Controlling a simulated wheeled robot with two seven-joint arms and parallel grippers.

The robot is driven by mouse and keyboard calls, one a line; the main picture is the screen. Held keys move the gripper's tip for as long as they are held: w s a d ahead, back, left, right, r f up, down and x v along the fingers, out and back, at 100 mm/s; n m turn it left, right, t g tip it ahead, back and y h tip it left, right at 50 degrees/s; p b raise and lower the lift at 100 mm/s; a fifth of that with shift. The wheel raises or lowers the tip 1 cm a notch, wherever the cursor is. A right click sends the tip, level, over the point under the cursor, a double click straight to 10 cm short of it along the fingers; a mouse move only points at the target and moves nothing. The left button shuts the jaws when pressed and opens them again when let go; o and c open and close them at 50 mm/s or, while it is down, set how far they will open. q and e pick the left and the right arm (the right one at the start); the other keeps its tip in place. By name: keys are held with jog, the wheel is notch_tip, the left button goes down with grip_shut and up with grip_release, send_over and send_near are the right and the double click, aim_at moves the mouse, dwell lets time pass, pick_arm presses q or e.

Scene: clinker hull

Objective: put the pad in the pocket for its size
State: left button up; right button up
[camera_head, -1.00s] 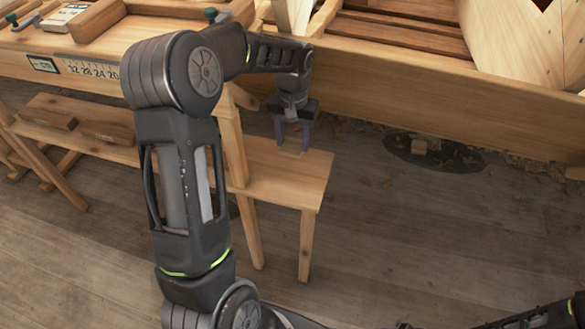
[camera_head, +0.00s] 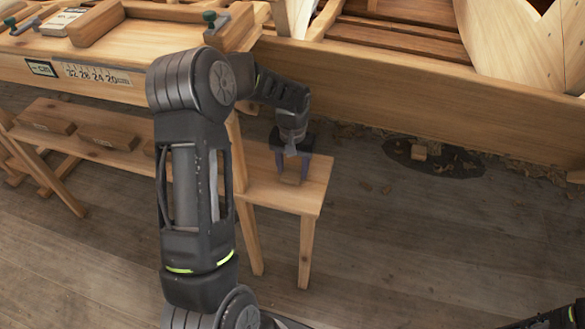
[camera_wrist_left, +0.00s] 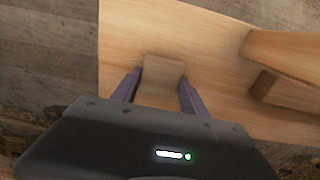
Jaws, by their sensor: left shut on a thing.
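A small light-wooden pad (camera_head: 290,178) is between the fingers of my left gripper (camera_head: 289,174), over the right end of the low bench (camera_head: 270,190). In the left wrist view the pad (camera_wrist_left: 163,76) lies between the two purple fingers (camera_wrist_left: 159,90), which are shut on it. I cannot tell whether the pad touches the bench top. My right gripper is out of view. No pocket can be made out clearly. A strip marked 32, 28, 24, 20 (camera_head: 97,74) is on the workbench front.
Wooden blocks (camera_head: 108,137) lie farther left on the low bench; blocks also show at right in the wrist view (camera_wrist_left: 290,90). The wooden hull (camera_head: 400,85) stands behind.

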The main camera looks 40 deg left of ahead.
aim_at(293, 172)
pick_arm(q)
jog(key=shift+f, duration=0.2)
jog(key=o, duration=1.4)
jog(key=shift+o, duration=0.2)
jog(key=shift+r, duration=0.2)
notch_tip(293, 172, up, 12)
jog(key=p, duration=0.1)
